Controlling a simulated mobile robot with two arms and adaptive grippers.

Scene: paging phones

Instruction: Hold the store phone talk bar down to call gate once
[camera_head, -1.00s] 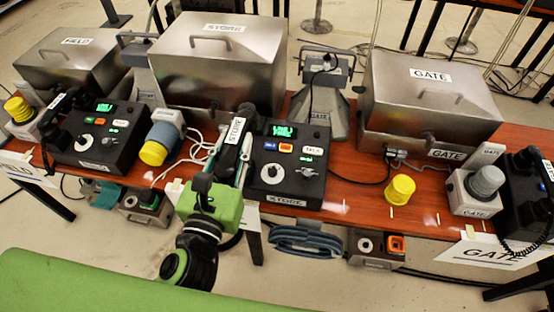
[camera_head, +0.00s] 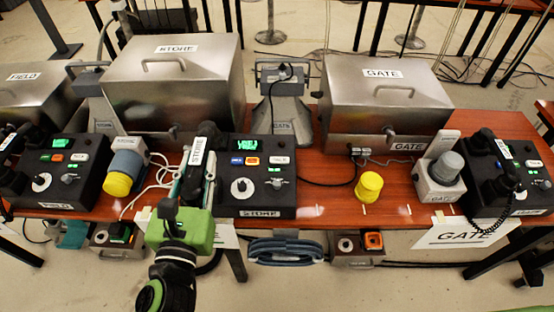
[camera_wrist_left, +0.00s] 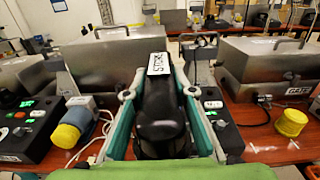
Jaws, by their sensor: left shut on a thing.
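The store phone (camera_head: 256,204) is a black box with a green display, small buttons, a white dial and a STORE label on its front edge. Its black handset (camera_wrist_left: 162,118) carries a STORE label, which also shows in the head view (camera_head: 198,151). My left gripper (camera_head: 196,172) is shut around the handset, with one teal-edged finger on each side of it in the left wrist view. The handset stands at the left side of the phone box. I cannot make out the talk bar or whether it is pressed. My right gripper is not in view.
The field phone (camera_head: 50,190) is at left and the gate phone (camera_head: 512,190) at right. A yellow cap (camera_head: 369,187) sits on open table. Metal boxes (camera_head: 170,90) line the back.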

